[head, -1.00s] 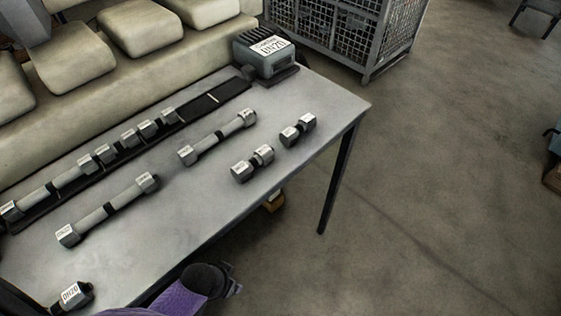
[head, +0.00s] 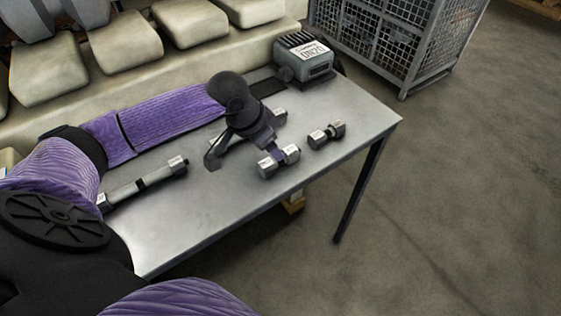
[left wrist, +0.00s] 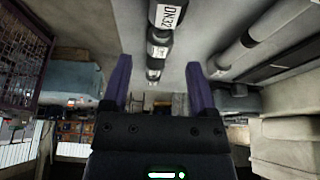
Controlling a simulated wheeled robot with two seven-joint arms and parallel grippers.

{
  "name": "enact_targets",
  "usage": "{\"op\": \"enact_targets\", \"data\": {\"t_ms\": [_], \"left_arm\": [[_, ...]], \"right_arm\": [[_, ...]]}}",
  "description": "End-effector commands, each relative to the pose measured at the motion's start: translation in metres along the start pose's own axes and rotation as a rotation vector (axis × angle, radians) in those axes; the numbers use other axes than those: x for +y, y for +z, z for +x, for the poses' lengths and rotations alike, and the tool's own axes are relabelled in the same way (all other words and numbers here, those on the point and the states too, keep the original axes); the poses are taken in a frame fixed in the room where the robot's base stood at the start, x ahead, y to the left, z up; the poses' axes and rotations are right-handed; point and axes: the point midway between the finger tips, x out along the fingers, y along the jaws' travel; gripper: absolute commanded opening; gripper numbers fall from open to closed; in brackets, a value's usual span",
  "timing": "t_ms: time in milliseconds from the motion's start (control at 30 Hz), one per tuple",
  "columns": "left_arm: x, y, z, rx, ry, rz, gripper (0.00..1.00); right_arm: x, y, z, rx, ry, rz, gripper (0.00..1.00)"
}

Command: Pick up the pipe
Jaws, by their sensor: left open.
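Several grey pipes with hexagonal silver ends lie on the grey table (head: 210,220). In the head view a long pipe (head: 150,180) lies left of my left gripper (head: 243,158). Another pipe (head: 279,116) is mostly hidden behind the gripper. A short pipe (head: 278,162) lies by its right finger, and another short pipe (head: 326,134) lies farther right. My left gripper is open and empty, close over the table. In the left wrist view a pipe labelled DN32 (left wrist: 164,22) lines up with the gap between the fingers (left wrist: 160,82). My right gripper is out of view.
A grey box labelled DN20 (head: 303,58) stands at the table's back right. Cream padded blocks (head: 125,40) line the back. A wire cage (head: 390,40) stands beyond. The front right of the table top is clear.

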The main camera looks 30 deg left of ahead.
Motion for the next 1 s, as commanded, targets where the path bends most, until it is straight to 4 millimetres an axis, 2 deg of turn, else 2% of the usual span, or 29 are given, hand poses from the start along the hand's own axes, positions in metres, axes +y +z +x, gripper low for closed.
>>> {"op": "enact_targets", "data": {"t_ms": [33, 300, 400, 600, 667, 967, 1000], "left_arm": [[0.0, 0.001, 0.012, 0.0, 0.002, -0.002, 0.75], [-0.003, 0.002, 0.062, 0.0, 0.001, 0.0, 0.75], [-0.003, 0.002, 0.071, -0.001, 0.0, 0.002, 0.75], [-0.003, 0.001, 0.07, 0.0, -0.001, 0.002, 0.75], [-0.003, 0.001, 0.07, 0.0, -0.001, 0.002, 0.64], [-0.003, 0.001, 0.07, 0.0, -0.001, 0.002, 0.01], [-0.003, 0.001, 0.07, 0.0, -0.001, 0.003, 0.0]], "right_arm": [[-0.001, 0.001, 0.007, -0.001, -0.001, 0.0, 0.59], [0.0, 0.004, 0.029, -0.006, -0.002, -0.003, 0.59], [0.001, 0.005, 0.032, -0.007, -0.001, -0.004, 0.59], [0.001, 0.005, 0.03, -0.006, 0.0, -0.004, 0.59], [0.001, 0.006, 0.03, -0.007, 0.0, -0.003, 0.59], [0.001, 0.006, 0.03, -0.007, 0.0, -0.002, 0.59], [0.002, 0.006, 0.03, -0.008, 0.001, -0.002, 0.59]]}}
